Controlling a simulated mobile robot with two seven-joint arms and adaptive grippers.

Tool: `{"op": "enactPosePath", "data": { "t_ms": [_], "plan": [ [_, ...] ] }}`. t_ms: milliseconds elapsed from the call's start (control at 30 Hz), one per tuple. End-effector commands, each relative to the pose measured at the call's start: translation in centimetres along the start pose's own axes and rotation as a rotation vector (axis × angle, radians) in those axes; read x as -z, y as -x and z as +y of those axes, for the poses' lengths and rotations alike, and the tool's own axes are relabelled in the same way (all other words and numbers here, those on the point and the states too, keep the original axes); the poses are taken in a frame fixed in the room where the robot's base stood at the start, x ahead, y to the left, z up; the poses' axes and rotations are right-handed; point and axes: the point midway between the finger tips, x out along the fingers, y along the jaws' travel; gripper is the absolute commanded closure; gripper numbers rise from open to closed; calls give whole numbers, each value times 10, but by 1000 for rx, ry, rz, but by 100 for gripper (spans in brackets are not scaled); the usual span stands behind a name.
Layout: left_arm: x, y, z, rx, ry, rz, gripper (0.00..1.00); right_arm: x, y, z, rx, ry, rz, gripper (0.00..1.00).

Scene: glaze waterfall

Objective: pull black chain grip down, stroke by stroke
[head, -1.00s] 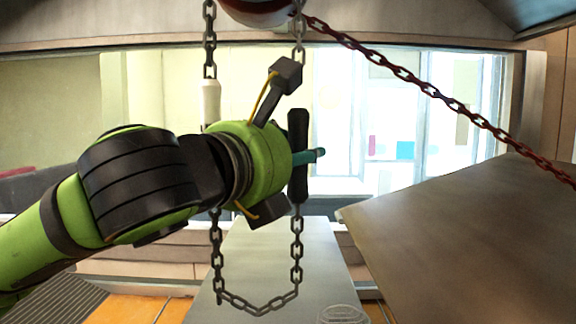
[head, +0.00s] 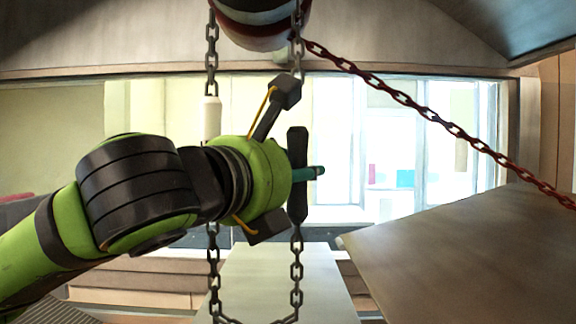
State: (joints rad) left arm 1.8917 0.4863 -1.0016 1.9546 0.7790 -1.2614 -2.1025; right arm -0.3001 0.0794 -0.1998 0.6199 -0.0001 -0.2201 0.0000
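The black chain grip (head: 298,190) hangs upright on the right-hand strand of a dark chain. My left gripper (head: 315,173), at the end of the green and black arm, is at the grip's height. Its teal finger part shows just right of the grip and appears to pass behind it. I see no finger in front of the grip, and I cannot tell whether the gripper is closed on it. A white grip (head: 211,119) sits on the left-hand strand, partly behind the arm. My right gripper is out of view.
A rounded hoist body (head: 262,22) hangs at the top. A dark red chain (head: 432,117) runs from it down to the right. A large brown slanted panel (head: 465,250) fills the lower right. The hanging chain's loop (head: 296,272) drops below the arm.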

Motion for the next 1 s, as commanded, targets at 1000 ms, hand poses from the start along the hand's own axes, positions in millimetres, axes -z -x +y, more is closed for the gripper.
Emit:
{"op": "enactPosePath", "data": {
  "t_ms": [1000],
  "plan": [
    [111,0,-6,18,-11,8,100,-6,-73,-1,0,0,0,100]
  ]
}}
